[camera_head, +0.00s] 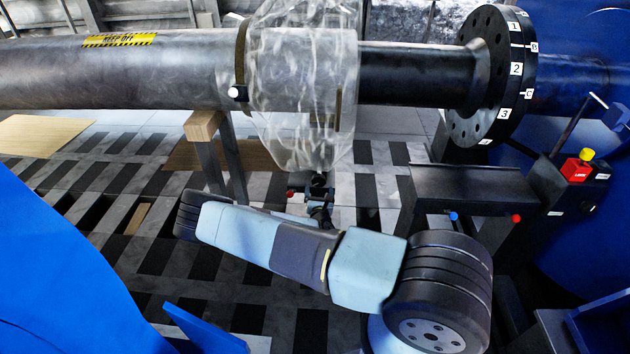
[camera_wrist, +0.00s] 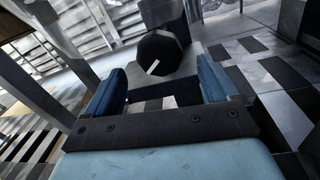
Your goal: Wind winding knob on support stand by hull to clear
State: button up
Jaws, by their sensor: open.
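In the wrist view, a black round winding knob (camera_wrist: 160,53) with a white pointer line faces me, mounted in front of a grey upright. My gripper (camera_wrist: 163,72) is open, with one blue finger on each side of the view below the knob. The knob appears between and beyond the fingertips; no contact shows. In the head view, a dark-topped support stand (camera_head: 465,182) stands below the flange, near the blue hull (camera_head: 590,225). My arm crosses the lower middle there.
A long grey shaft with clear wrapping (camera_head: 300,75) runs overhead to a numbered black flange (camera_head: 490,75). A wood-topped stand (camera_head: 205,125) props the shaft. Slatted flooring lies below.

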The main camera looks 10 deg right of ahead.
aim_at(319, 184)
jog(key=x, duration=0.7)
jog(key=shift+w, duration=0.2)
jog(key=shift+c, duration=0.3)
